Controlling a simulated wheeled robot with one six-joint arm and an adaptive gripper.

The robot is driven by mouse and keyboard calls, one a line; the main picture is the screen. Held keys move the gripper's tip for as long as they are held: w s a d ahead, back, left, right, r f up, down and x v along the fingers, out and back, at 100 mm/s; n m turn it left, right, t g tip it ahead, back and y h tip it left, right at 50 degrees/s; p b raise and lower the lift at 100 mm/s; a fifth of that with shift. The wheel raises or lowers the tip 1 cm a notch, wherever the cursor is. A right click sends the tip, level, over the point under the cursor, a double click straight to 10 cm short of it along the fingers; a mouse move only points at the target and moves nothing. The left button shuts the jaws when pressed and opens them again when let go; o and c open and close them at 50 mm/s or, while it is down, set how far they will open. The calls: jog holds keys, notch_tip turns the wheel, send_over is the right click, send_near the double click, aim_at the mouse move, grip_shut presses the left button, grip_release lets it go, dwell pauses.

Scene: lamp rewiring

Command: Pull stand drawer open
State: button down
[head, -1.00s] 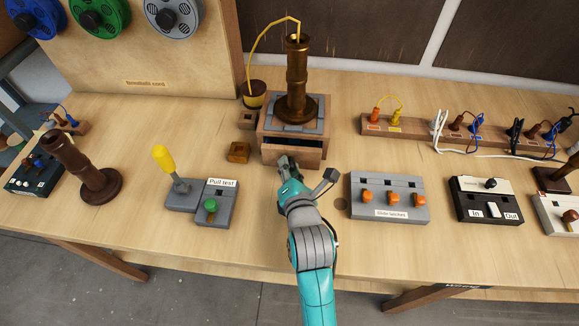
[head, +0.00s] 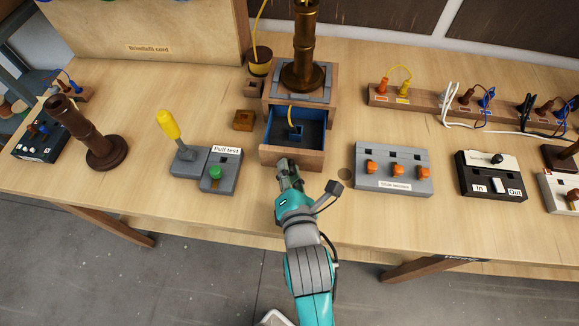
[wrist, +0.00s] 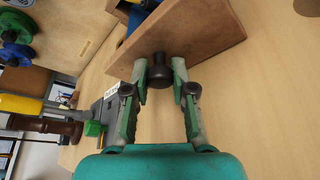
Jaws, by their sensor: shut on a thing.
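The stand (head: 333,84) is a wooden box with a grey top, and a bronze lamp column (head: 304,50) stands on it. Its drawer (head: 292,155) is pulled out toward me, showing a blue interior (head: 312,134) with a small dark block and a yellow cord end inside. My gripper (head: 287,165) is at the drawer's front. In the wrist view my gripper (wrist: 160,75) has its fingers closed on either side of the dark round knob (wrist: 158,72) on the wooden drawer front (wrist: 200,38). In the head view the gripper hides the knob.
A pull-test block (head: 218,172) with a yellow lever is left of the drawer, and a small brown block (head: 243,120) sits nearer it. A grey slider-switch panel (head: 400,181) is to the right. The bare table front (head: 240,215) is clear.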

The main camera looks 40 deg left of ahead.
jog(key=c, duration=0.9)
grip_release()
jog(key=shift+c, duration=0.2)
jog(key=shift+v, duration=3.75)
